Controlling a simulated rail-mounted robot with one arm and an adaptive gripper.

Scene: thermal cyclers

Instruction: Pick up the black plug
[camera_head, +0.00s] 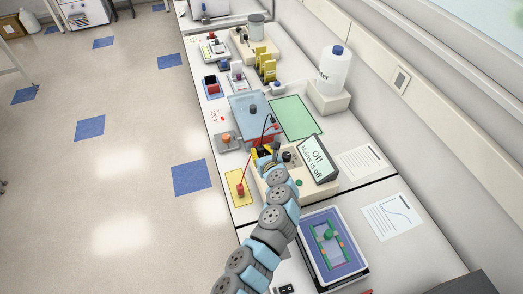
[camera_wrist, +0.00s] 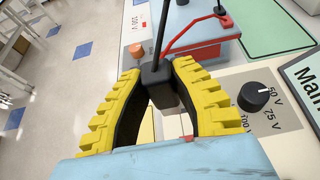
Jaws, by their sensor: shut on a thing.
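The black plug (camera_wrist: 163,92) is between the yellow ribbed fingertips of my gripper (camera_wrist: 158,70) in the wrist view. The fingers are shut on it, and its black cable rises from its top. In the head view my gripper (camera_head: 264,152) is over the left part of the power supply (camera_head: 284,178), and the plug is too small to make out clearly. The wrist view does not show whether the plug's lower end touches anything.
The power supply has a black dial (camera_wrist: 254,97) and a screen (camera_head: 318,159) reading "Off". A blue gel box (camera_head: 244,104) stands beyond it. A red plug (camera_head: 241,190) is on a yellow mat (camera_head: 234,180). A green mat (camera_head: 296,117) lies clear at right.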

